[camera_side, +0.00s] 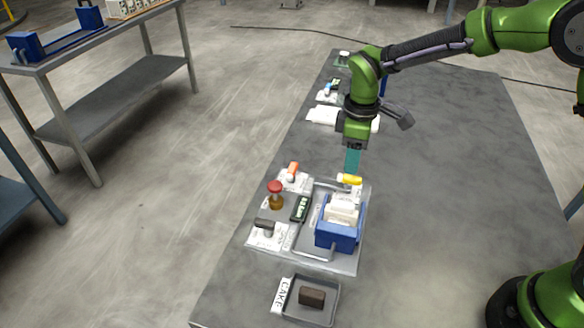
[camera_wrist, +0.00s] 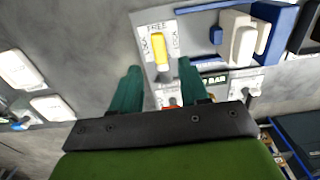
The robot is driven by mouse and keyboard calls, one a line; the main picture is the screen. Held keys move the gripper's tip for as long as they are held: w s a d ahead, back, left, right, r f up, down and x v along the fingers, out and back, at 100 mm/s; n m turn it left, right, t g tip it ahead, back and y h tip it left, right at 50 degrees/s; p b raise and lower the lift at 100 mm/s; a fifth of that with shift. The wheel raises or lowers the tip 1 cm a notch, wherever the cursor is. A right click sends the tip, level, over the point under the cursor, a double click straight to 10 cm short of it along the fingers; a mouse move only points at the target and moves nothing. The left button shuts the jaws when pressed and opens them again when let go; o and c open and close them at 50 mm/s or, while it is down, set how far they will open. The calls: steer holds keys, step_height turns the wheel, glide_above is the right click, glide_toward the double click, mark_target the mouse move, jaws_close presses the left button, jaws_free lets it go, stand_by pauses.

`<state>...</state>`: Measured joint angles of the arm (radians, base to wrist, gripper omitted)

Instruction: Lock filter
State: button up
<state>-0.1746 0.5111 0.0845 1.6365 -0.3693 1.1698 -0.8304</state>
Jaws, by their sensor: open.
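The yellow lever (camera_wrist: 161,53) sits on a white label plate in the wrist view, with FREE above it and LOCK on both its left and right sides. It lies lengthwise in line with the word FREE. In the side view the yellow lever (camera_side: 349,179) is at the far end of the filter press (camera_side: 338,238), which has blue end parts and white plates. My gripper (camera_wrist: 160,78) is open, its two teal fingers apart and empty. In the side view my gripper (camera_side: 352,161) points down just above the lever; contact cannot be told.
The press stands on a grey tray with a dark display (camera_side: 300,208), a red knob (camera_side: 275,187), an orange lever (camera_side: 293,171) and a dark lever (camera_side: 265,224). A CAKE tray (camera_side: 333,307) holds a dark block. The table's right side is clear.

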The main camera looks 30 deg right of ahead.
mark_target(350, 177)
step_height(350, 177, down, 5)
steer(key=shift+f, duration=0.1)
stand_by(0.3)
jaws_close()
